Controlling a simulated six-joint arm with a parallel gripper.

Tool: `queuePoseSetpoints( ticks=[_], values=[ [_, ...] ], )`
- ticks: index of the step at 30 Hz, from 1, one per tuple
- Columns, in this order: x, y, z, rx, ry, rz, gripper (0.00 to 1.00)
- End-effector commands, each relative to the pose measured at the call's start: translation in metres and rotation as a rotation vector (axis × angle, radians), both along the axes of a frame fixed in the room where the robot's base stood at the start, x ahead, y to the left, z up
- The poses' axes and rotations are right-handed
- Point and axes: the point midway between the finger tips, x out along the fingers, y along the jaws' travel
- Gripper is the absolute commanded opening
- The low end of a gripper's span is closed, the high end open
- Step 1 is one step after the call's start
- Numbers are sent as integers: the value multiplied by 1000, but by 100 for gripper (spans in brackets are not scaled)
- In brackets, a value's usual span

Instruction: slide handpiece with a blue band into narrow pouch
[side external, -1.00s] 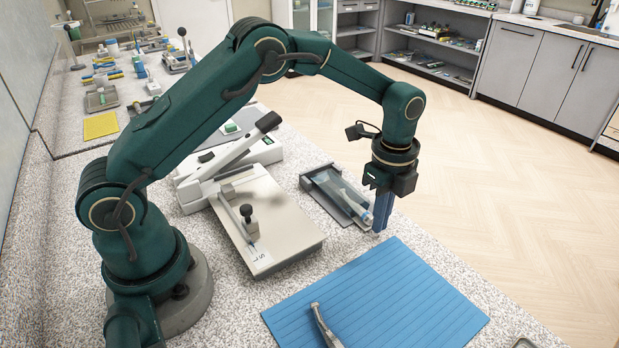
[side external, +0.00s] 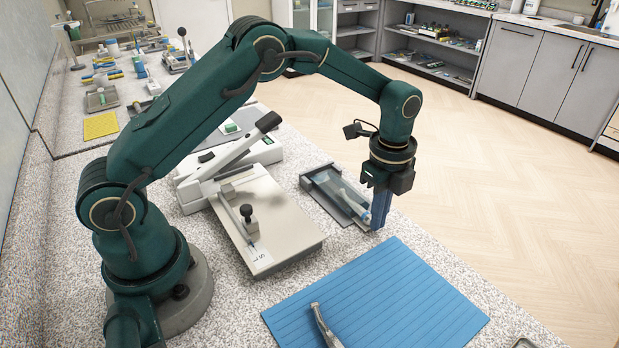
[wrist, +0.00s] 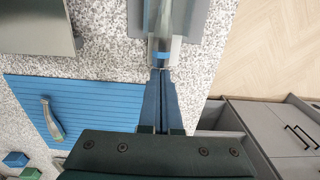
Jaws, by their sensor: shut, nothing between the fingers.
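The handpiece with the blue band (wrist: 161,56) lies lengthwise at the grey tray (wrist: 198,18); its band end points at my gripper. In the side view the handpiece (side external: 352,202) lies along the tray (side external: 318,203). A pale translucent strip around it in the wrist view looks like the narrow pouch (wrist: 176,48); I cannot tell exactly how much of the handpiece is inside. My gripper (side external: 377,227) points down at the tray's near end, shut and empty. Its fingertips (wrist: 161,72) are right behind the band end, apparently touching or nearly so.
A second handpiece (wrist: 50,118) with a green end lies on the blue mat (side external: 385,300). A sealer with a lever (side external: 265,225) stands left of the tray. The counter edge and floor are to the right. Speckled counter is bare between tray and mat.

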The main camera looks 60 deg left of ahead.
Motion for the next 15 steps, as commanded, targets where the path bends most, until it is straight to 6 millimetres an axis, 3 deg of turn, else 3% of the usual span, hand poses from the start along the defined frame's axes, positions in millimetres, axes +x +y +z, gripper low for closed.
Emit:
queuePoseSetpoints(
  ticks=[15],
  values=[
    [0, 8, 0, 0, 0, 0, 0]
  ],
)
